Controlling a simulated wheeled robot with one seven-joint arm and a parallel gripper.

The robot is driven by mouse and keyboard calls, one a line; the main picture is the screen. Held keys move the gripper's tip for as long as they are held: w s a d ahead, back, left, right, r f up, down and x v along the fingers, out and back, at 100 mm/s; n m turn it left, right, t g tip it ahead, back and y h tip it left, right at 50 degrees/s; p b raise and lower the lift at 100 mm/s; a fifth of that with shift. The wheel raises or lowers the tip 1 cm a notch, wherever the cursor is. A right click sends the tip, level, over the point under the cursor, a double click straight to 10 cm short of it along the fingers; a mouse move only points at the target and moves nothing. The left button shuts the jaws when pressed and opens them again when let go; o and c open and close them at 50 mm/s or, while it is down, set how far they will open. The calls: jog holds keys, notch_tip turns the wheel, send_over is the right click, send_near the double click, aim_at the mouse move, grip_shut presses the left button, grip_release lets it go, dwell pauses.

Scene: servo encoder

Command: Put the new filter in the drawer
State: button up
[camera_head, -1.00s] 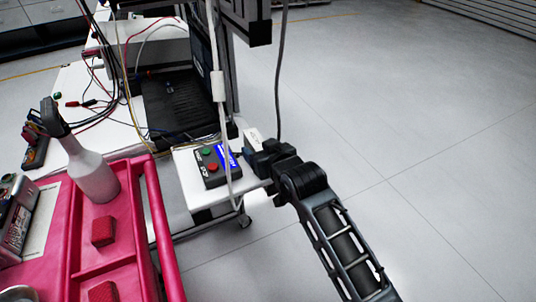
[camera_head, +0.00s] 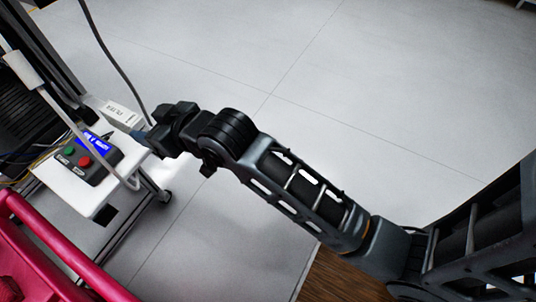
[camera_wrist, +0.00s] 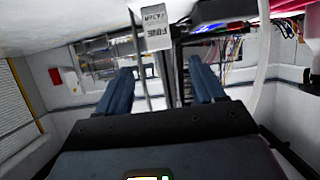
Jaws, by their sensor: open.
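A white box with dark lettering that seems to read "filter" (camera_head: 122,114) stands on the far corner of a small white stand (camera_head: 75,192). My gripper (camera_head: 142,134) is beside it, at the stand's right edge, with the arm reaching in from the lower right. In the wrist view the labelled box (camera_wrist: 155,27) appears beyond and above the gap between my two blue fingers (camera_wrist: 160,66). The fingers are apart and nothing is between them. I cannot make out the drawer in any current view.
A black control box (camera_head: 88,158) with green and red buttons and a blue display sits on the stand, close to the filter box. A pink cart (camera_head: 60,245) is at the lower left. Open floor (camera_head: 330,90) lies right.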

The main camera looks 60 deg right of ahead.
jog(key=s+a+f, duration=0.1)
jog(key=s+f, duration=0.1)
jog(key=s, duration=0.7)
jog(key=s+f, duration=0.2)
jog(key=s, duration=0.7)
jog(key=s+r, duration=0.4)
jog(key=s, duration=0.5)
jog(key=s+d+r+t, duration=0.1)
jog(key=s+r, duration=0.2)
jog(key=s, duration=0.7)
jog(key=shift+s+r, duration=0.2)
jog(key=shift+r, duration=0.2)
jog(key=shift+t, duration=0.3)
